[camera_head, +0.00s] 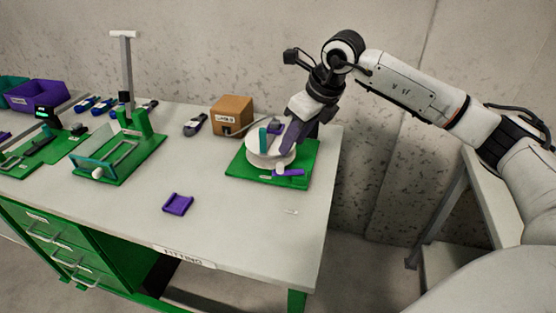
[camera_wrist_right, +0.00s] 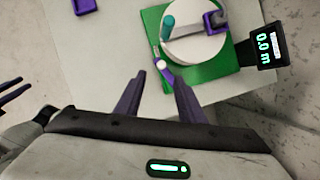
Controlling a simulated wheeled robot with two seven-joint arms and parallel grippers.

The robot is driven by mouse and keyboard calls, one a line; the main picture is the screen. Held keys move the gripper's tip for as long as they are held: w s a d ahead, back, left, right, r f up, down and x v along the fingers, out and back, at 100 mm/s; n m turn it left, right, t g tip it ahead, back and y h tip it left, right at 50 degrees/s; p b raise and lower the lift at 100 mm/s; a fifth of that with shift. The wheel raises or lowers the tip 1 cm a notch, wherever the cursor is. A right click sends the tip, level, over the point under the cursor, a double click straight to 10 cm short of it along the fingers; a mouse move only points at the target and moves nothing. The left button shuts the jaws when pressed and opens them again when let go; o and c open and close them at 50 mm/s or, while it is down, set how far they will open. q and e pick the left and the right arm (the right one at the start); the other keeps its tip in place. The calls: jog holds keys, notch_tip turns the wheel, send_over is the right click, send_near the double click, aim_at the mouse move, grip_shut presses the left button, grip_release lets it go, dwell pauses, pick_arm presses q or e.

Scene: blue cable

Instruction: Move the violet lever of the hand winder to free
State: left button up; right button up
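The hand winder has a green base (camera_head: 240,165) and a white drum (camera_head: 262,150) with a teal handle (camera_head: 263,138). Its violet lever (camera_head: 290,172) sits at the base's front, beside a white pivot. In the right wrist view the lever (camera_wrist_right: 166,77) lies just beyond the fingertips, angled down and right from the pivot, and a violet clamp (camera_wrist_right: 215,19) sits on the drum. My right gripper (camera_wrist_right: 157,88) is open and empty, its dark violet fingers spread near the lever without visible contact. In the head view it hangs over the drum's right side, hiding part of the winder.
A cardboard box (camera_head: 232,113) stands behind the winder, a grey cable running between them. A violet bracket (camera_head: 178,204) lies on the table (camera_head: 225,230). A green fixture (camera_head: 115,160) stands left. A display (camera_wrist_right: 264,45) reads 0.0 m. The front right table area is mostly clear.

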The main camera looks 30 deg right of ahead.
aim_at(281, 164)
jog(key=x, duration=1)
jog(key=shift+d+p, duration=0.25)
jog(key=shift+p, duration=0.1)
grip_shut()
